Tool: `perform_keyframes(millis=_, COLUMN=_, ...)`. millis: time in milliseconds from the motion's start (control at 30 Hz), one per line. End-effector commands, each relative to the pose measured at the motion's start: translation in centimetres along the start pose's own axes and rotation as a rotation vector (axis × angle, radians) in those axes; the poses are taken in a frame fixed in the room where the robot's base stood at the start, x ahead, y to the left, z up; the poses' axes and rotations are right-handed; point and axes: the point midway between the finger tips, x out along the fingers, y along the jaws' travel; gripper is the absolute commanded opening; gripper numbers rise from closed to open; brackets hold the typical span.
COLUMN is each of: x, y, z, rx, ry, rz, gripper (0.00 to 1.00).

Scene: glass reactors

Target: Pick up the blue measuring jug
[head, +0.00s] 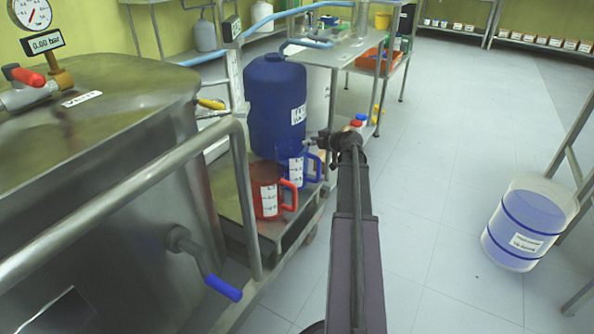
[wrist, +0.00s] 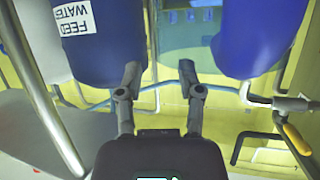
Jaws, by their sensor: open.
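The blue measuring jug (head: 291,168) is translucent, with a white scale label and a handle on its right side. In the head view it stands upright on the low steel platform, in front of the large blue drum (head: 273,92) and behind the red measuring jug (head: 267,190). My gripper (head: 311,142) is open, just right of the jug's upper part and above its handle. In the wrist view, my open fingers (wrist: 158,78) have a blue-green translucent shape between and beyond their tips. I cannot tell for sure whether it is the jug.
A steel vessel with a gauge (head: 35,15) and a handrail (head: 130,190) fill the left. A steel trolley (head: 330,52) stands behind the drum. A white bucket with blue bands (head: 528,222) stands on the floor at right. The middle floor is clear. The wrist view shows a yellow-handled valve (wrist: 297,139).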

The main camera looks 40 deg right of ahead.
Motion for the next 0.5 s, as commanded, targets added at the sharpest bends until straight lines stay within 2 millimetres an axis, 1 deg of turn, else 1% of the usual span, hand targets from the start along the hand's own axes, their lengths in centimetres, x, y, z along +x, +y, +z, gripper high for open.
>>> perform_keyframes(millis=33, x=0.9, y=0.1, z=0.2, rx=-0.001, ry=0.0, rz=-0.001, gripper=0.48)
perform_keyframes(millis=100, x=1.8, y=0.1, z=0.2, rx=-0.001, ry=0.0, rz=-0.002, gripper=0.48)
perform_keyframes(millis=233, x=3.2, y=0.1, z=0.1, rx=0.0, ry=0.0, rz=-0.001, gripper=0.48)
perform_keyframes(millis=367, x=4.0, y=0.0, z=0.1, rx=0.0, ry=0.0, rz=-0.001, gripper=0.48)
perform_keyframes(millis=500, x=4.1, y=-0.1, z=0.0, rx=0.0, ry=0.0, rz=-0.001, gripper=0.48)
